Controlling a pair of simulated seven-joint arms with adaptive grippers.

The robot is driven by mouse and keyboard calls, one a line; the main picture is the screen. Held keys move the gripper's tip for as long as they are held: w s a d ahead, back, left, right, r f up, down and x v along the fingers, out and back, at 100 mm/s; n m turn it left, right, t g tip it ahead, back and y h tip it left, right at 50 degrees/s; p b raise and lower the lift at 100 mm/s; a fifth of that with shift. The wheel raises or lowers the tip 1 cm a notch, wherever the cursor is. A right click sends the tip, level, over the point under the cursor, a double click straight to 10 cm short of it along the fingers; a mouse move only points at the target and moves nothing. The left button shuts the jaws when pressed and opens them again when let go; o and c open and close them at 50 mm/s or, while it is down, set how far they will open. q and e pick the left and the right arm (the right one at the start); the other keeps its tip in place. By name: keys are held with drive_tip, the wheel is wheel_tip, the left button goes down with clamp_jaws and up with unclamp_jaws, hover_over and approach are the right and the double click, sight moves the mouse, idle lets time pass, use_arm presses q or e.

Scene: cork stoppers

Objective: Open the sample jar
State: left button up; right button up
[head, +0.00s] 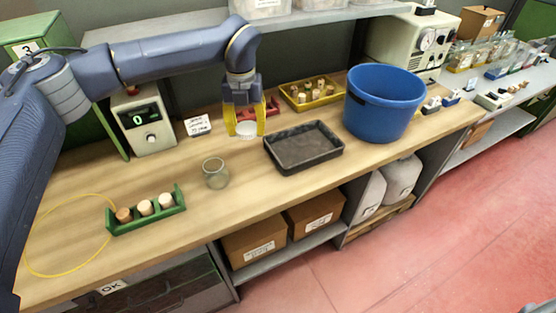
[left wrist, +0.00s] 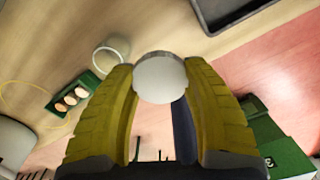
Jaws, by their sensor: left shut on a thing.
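The sample jar (head: 215,173) is a small clear glass jar standing upright on the wooden bench. Its mouth looks uncovered, and I see nothing inside it. It also shows in the left wrist view (left wrist: 110,54), left of the fingers. My left gripper (head: 246,128), with yellow fingers, is behind and to the right of the jar. It is shut on a pale round stopper (left wrist: 160,78), apart from the jar. The stopper also shows in the head view (head: 246,129) between the fingertips. I cannot tell its exact height over the bench. My right gripper is not in view.
A green rack (head: 147,218) with three corks stands front left, beside a yellow loop (head: 45,272). A dark tray (head: 304,158) and a blue bucket (head: 383,103) stand to the right. Bench around the jar is clear.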

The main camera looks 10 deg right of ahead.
sight(252, 176)
use_arm(q)
wheel_tip(252, 176, down, 19)
drive_tip(key=shift+r, duration=0.1)
idle(0.7)
drive_tip(key=o, duration=1.3)
drive_tip(key=shift+c, duration=0.2)
